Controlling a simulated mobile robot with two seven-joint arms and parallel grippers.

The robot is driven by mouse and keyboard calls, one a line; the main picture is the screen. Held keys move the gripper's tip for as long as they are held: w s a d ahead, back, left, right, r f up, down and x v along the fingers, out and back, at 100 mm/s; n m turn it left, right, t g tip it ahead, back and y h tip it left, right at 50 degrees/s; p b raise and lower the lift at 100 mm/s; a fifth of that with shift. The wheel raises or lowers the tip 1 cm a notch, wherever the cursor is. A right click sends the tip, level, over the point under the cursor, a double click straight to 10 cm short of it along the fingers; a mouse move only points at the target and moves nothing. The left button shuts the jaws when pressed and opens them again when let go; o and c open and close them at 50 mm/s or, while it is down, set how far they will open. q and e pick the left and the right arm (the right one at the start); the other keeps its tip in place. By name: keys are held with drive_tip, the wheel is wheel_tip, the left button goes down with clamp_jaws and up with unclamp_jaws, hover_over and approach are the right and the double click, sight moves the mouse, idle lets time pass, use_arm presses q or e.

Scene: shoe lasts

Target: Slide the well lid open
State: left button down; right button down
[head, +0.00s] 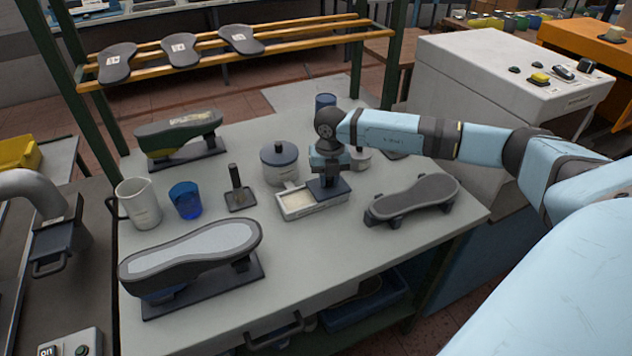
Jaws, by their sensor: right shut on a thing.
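The well (312,208) is a small pale rectangular box on the grey bench. Its dark lid (330,190) sits over the right part of it. The left part is uncovered and shows cream-coloured contents (296,199). My right gripper (328,172) points down from above and is shut on the lid, with its fingers at the raised middle of the lid. The gripper hides the part it grasps. My left gripper is not in view.
A lidded pot (279,163) stands just behind the well, and a brush on a stand (237,190) is to its left. A blue cup (185,200), white jug (138,203) and grey-soled last (190,256) stand left. Bench front centre is clear.

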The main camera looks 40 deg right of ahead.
drive_tip(key=shift+d, duration=0.15)
drive_tip(key=c, duration=1.4)
unclamp_jaws()
drive_tip(key=o, duration=0.4)
drive_tip(key=shift+s+d, duration=0.1)
drive_tip(key=shift+d, duration=0.05)
drive_tip(key=shift+r, duration=0.1)
drive_tip(key=shift+r, duration=0.3)
wheel_tip(320, 180, up, 13)
drive_tip(key=shift+r, duration=0.1)
